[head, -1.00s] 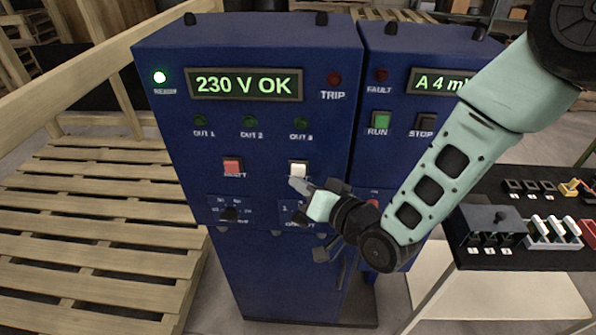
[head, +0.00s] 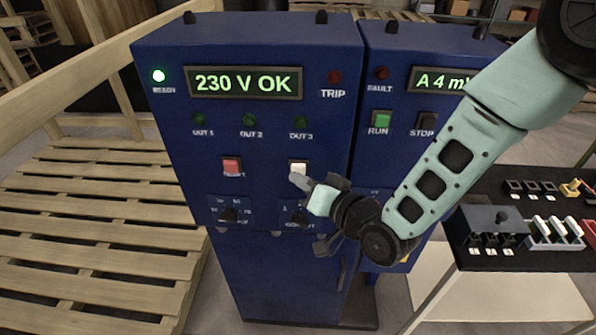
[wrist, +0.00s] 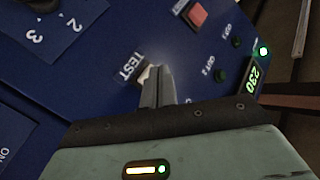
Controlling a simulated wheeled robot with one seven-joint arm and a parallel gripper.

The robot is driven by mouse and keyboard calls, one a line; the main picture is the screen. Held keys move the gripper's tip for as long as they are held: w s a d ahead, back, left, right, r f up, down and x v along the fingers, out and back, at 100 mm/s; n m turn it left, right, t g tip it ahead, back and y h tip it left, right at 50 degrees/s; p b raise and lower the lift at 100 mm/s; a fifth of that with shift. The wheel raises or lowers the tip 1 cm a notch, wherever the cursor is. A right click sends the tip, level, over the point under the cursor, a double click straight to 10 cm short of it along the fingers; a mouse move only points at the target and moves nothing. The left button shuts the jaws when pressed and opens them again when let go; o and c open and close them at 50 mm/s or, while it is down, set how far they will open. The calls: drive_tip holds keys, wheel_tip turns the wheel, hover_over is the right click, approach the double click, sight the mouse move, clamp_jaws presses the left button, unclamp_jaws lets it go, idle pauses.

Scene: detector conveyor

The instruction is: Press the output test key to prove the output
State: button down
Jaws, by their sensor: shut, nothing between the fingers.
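The white output test key (head: 298,166) is on the blue cabinet front, below the OUT 3 lamp. In the wrist view the white key (wrist: 146,75) shows beside the TEST label, partly hidden by my fingertips. My gripper (head: 294,178) is shut and empty, its tips at the key's lower edge. In the wrist view my gripper (wrist: 157,72) overlaps the key; I cannot tell whether it touches. The display (head: 245,83) reads 230 V OK. The READY lamp (head: 159,76) is lit green. The OUT 1 (head: 199,121), OUT 2 (head: 249,121) and OUT 3 (head: 301,122) lamps look dark.
A red key (head: 232,167) sits left of the white key. Rotary knobs (head: 229,215) are below. A second blue cabinet with a green RUN key (head: 380,120) stands at right. A black bench (head: 540,258) with parts is further right, wooden pallets (head: 85,245) at left.

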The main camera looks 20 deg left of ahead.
drive_tip(key=shift+w+a, duration=0.1)
drive_tip(key=shift+w, duration=0.3)
idle(0.5)
drive_tip(key=shift+s, duration=0.15)
drive_tip(key=shift+s+d+b, duration=0.25)
drive_tip(key=shift+s+b, duration=0.2)
drive_tip(key=shift+s, duration=0.3)
drive_tip(key=shift+s, duration=0.1)
drive_tip(key=shift+s+d+b, duration=0.2)
drive_tip(key=shift+s+b, duration=0.05)
drive_tip(key=shift+s, duration=0.55)
drive_tip(key=shift+s+d+b, duration=0.2)
drive_tip(key=shift+s, duration=0.55)
drive_tip(key=shift+s+d+b, duration=0.2)
drive_tip(key=shift+s+b, duration=0.05)
drive_tip(key=shift+s, duration=0.55)
